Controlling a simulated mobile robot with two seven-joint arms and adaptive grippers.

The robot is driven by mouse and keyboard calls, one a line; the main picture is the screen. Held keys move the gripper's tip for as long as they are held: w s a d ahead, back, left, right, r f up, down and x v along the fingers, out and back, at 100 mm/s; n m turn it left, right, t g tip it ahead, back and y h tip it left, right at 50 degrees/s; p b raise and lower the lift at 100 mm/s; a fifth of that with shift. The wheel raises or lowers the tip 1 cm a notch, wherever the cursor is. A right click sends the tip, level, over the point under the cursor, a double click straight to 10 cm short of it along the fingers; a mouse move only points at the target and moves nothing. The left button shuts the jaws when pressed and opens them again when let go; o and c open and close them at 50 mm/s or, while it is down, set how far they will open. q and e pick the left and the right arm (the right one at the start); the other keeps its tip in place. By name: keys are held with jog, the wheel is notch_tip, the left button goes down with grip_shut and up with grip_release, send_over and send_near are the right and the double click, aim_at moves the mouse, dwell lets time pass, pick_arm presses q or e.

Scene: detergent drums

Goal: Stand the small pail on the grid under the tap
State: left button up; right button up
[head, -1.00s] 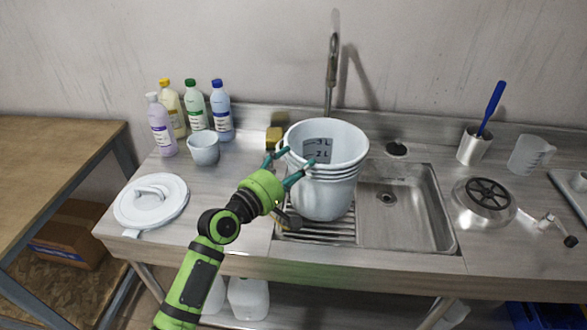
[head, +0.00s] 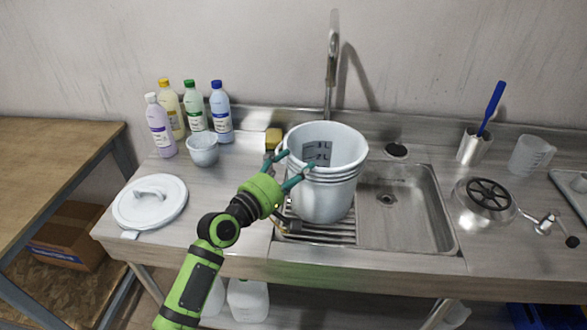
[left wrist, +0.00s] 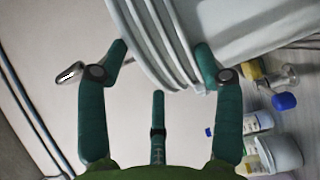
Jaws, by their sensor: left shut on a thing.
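The small pail (head: 328,195) is white, with ribs below its rim and litre marks inside. It is upright over the grid (head: 342,232) at the left of the sink, in front of the tap (head: 332,65). I cannot tell whether its base touches the grid. My left gripper (head: 299,161) is shut on the pail's upper left side. The left wrist view shows the ribbed pail wall (left wrist: 165,45) between the green fingers (left wrist: 160,75). The pail hides part of the grid. My right gripper is not in view.
The sink bowl (head: 415,215) is empty to the right. Left on the counter are several bottles (head: 196,108), a pale cup (head: 202,150), a white lid (head: 150,202) and a sponge (head: 273,138). A brush holder (head: 474,147), a jug (head: 531,155) and a cranked metal device (head: 486,200) stand right.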

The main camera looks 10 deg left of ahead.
pick_arm(q)
jog(key=shift+f, duration=0.1)
jog(key=o, duration=1.8)
jog(key=shift+c, duration=0.2)
jog(key=shift+f, duration=0.1)
